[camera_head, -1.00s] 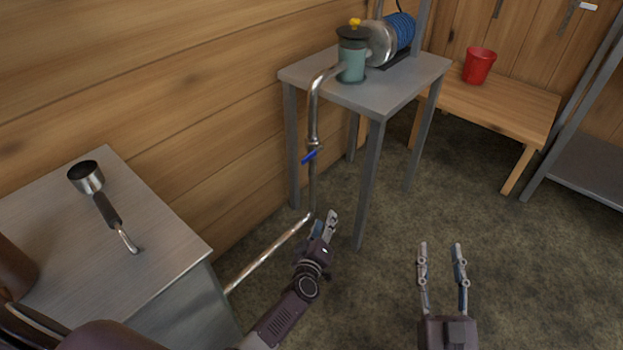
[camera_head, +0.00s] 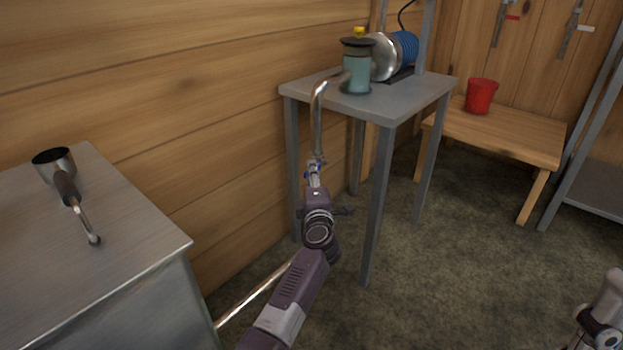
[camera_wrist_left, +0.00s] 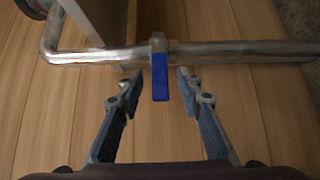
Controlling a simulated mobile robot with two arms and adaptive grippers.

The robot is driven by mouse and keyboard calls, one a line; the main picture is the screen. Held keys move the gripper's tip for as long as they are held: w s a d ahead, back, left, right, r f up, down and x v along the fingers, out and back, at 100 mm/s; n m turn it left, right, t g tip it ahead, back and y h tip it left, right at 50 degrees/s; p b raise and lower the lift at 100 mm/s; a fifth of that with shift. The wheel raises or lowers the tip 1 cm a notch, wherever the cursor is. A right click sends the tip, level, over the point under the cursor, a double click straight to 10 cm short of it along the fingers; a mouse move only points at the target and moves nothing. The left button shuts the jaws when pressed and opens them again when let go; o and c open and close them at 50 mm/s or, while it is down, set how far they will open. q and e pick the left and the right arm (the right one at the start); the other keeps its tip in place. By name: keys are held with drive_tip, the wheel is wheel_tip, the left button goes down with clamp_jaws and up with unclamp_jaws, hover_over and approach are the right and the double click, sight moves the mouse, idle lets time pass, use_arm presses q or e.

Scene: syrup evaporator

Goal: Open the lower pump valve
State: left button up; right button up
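The lower pump valve has a blue lever handle (camera_wrist_left: 160,78) on a metal pipe (camera_wrist_left: 225,52), seen in the left wrist view. My left gripper (camera_wrist_left: 157,80) is open, with one finger on each side of the blue handle and a gap to both. In the head view the left gripper (camera_head: 314,177) reaches up to the vertical pipe (camera_head: 318,125) and mostly hides the valve. The pump (camera_head: 357,68), teal with a black top and yellow knob, stands on the grey table. My right arm (camera_head: 600,315) shows at the lower right edge; its fingertips are not clearly seen.
A grey metal table (camera_head: 400,105) carries the pump and a motor with a blue coil (camera_head: 405,47). A red bucket (camera_head: 481,96) stands on a wooden bench (camera_head: 510,133). A steel counter (camera_head: 90,260) with a ladle-like tool (camera_head: 65,185) is at the left. The floor between is clear.

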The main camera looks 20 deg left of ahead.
use_arm(q)
drive_tip(key=shift+b+x, duration=0.35)
drive_tip(key=shift+x, duration=0.75)
clamp_jaws()
